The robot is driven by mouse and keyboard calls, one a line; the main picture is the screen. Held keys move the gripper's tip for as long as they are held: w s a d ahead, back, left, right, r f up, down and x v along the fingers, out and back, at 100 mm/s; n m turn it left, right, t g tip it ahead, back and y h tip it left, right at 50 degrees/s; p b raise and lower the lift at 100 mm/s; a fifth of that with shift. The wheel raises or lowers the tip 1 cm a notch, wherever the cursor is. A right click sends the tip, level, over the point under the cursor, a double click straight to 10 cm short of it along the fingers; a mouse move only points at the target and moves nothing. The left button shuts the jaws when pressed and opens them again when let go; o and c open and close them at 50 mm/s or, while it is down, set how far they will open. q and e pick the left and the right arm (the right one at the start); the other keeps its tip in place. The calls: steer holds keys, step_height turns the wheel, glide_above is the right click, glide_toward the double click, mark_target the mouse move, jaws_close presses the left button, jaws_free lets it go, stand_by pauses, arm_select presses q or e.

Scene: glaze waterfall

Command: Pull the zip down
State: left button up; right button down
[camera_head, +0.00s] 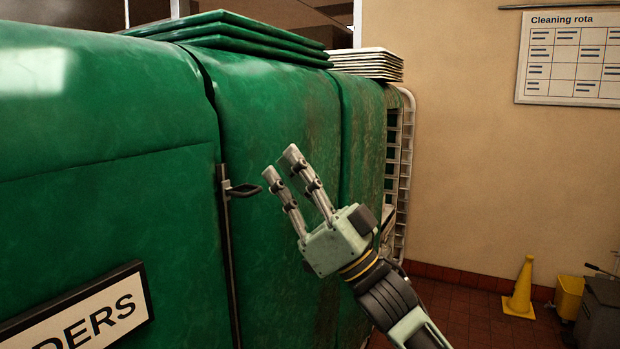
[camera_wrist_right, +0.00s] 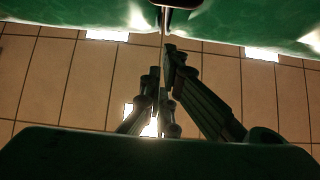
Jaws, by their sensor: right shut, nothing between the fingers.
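A green cover has a dark vertical zip (camera_head: 229,260) running down its front. The dark zip pull (camera_head: 243,190) is at the upper end of the zip and sticks out to the right. My right gripper (camera_head: 281,161) is just right of the pull, apart from it in the head view, with its fingers pointing up and left. It is shut and empty. In the right wrist view the fingers (camera_wrist_right: 162,62) point toward a dark piece at the top edge, probably the pull (camera_wrist_right: 174,4). My left gripper is not in view.
A yellow cone (camera_head: 521,288) and a yellow bucket (camera_head: 569,297) stand on the red tiled floor by the wall.

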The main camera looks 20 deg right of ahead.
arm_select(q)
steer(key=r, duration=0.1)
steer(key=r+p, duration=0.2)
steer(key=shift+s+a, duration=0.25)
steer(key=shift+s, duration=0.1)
arm_select(e)
steer(key=shift+w+a+f, duration=0.35)
steer(key=shift+w+f, duration=0.1)
steer(key=shift+f, duration=0.15)
steer(key=shift+w+a+f, duration=0.35)
steer(key=shift+w+f, duration=0.1)
steer(key=shift+f, duration=0.1)
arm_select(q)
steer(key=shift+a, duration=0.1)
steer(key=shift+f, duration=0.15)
arm_select(e)
steer(key=shift+f, duration=0.1)
